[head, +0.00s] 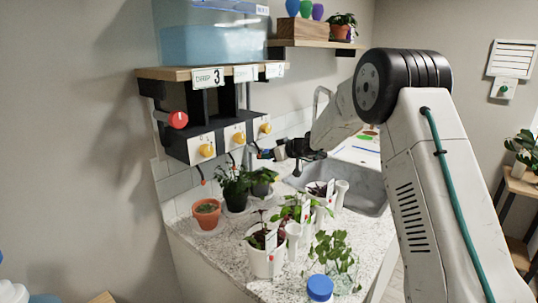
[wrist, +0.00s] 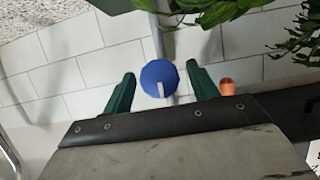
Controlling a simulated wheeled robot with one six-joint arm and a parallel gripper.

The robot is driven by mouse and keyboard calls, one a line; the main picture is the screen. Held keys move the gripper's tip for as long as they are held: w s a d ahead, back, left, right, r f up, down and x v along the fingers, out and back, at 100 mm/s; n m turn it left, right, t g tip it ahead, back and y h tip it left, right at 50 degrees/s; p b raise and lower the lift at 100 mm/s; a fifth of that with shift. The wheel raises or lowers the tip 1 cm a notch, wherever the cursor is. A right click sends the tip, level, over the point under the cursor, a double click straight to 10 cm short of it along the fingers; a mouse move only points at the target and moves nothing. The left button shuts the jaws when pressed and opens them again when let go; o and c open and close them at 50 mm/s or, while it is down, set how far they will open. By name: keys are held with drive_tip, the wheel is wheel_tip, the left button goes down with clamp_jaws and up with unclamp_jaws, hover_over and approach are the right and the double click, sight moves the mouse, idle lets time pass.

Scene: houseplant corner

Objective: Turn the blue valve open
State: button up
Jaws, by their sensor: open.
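The blue valve (wrist: 159,78) is a round blue knob with a white pointer mark toward the bottom of the wrist view. It is in front of white wall tiles. My gripper (wrist: 161,72) is open, with one green finger on each side of the knob. I cannot tell whether the fingers touch it or how deep they reach around it. In the head view my gripper (head: 266,154) is by the tiled wall above the potted plants. A small blue patch shows at its tip there, too small to tell whether it is the valve.
Dark-leaved plants (head: 234,182) stand just below my gripper. A shelf (head: 165,73) with a water tank, yellow knobs (head: 207,150) and a red knob (head: 178,120) is at the left. A sink (head: 372,187) lies to the right. A small orange part (wrist: 227,87) is beside the right finger.

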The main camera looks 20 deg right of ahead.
drive_tip(key=shift+w+a, duration=0.1)
drive_tip(key=shift+w, duration=0.05)
drive_tip(key=c, duration=1)
